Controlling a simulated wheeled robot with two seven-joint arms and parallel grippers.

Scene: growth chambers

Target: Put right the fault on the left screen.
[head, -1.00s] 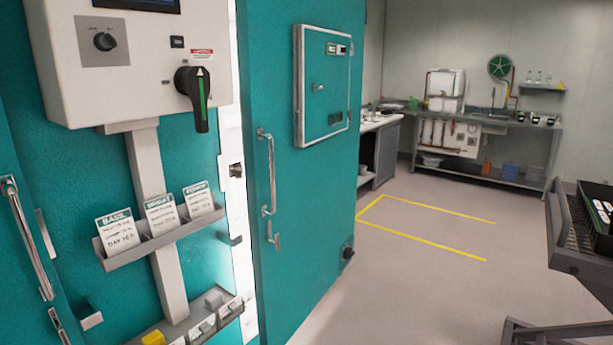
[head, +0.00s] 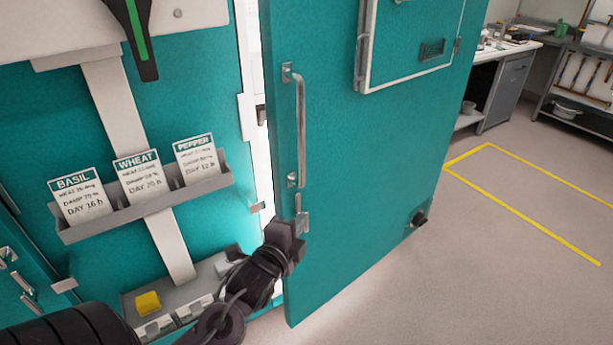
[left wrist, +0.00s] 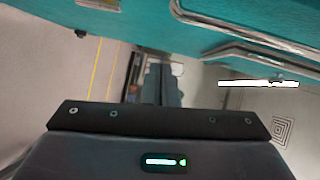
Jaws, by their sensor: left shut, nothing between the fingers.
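The left screen is out of frame above; only the lower edge of its control box (head: 60,35) and a black switch handle with a green stripe (head: 135,35) show. A teal chamber door (head: 370,160) stands ajar, with a bright gap along its left edge. My right gripper is not in view.
A grey rack (head: 140,205) holds basil, wheat and pepper cards. Below it, a grey tray (head: 190,285) holds a yellow block (head: 147,303). Yellow floor lines (head: 520,212) mark open floor at right. A bench (head: 510,75) stands behind.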

